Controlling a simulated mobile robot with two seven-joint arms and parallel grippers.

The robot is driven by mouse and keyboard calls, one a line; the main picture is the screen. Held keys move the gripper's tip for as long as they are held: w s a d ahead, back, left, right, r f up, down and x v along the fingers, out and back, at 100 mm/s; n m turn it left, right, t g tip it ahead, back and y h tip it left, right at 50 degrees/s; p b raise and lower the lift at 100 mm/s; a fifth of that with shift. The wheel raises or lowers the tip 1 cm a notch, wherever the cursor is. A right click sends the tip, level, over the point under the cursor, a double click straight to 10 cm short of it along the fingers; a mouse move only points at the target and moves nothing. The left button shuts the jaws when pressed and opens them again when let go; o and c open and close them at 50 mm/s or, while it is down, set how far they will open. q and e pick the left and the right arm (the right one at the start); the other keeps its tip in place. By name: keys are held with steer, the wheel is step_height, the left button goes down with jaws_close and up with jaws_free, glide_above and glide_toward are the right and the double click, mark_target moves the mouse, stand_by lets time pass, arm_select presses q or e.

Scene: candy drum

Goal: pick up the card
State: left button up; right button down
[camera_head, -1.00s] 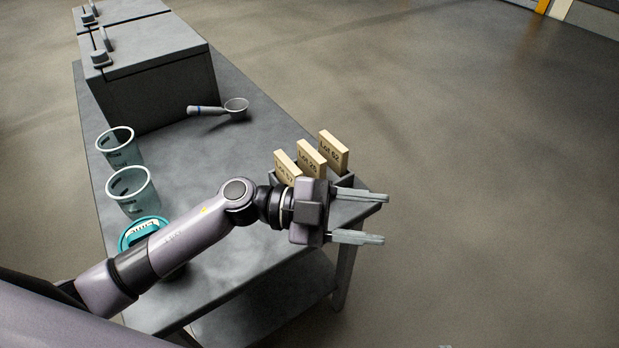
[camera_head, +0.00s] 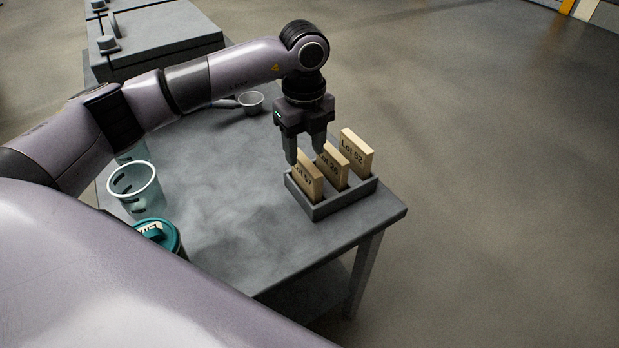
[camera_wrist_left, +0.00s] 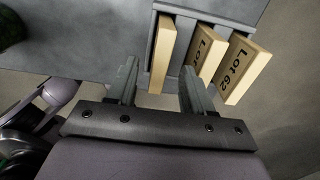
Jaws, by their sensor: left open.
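Three pale wooden cards stand upright in a grey slotted holder (camera_head: 335,207) at the table's near right corner. The left card (camera_head: 309,183) has a partly hidden label; the middle card (camera_head: 333,168) is also partly covered; the right card (camera_head: 357,152) reads "Lot 62". My left gripper (camera_head: 305,155) points down, open and empty, above and behind the left and middle cards. In the wrist view the left card (camera_wrist_left: 162,55) shows edge-on in the gap between the fingers (camera_wrist_left: 158,82); I cannot tell how far the tips are from it. My right gripper is not in view.
Two clear cups stand at the table's left; the nearer cup (camera_head: 134,187) shows best. A teal-lidded tub (camera_head: 160,236) is in front of it. A metal scoop (camera_head: 250,101) and grey boxes (camera_head: 165,40) are at the back. The table's middle is clear.

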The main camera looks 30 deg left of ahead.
mark_target(306, 162)
arm_select(q)
steer(key=f, duration=0.6)
steer(key=shift+s+d, duration=0.1)
steer(key=shift+d, duration=0.1)
jaws_close()
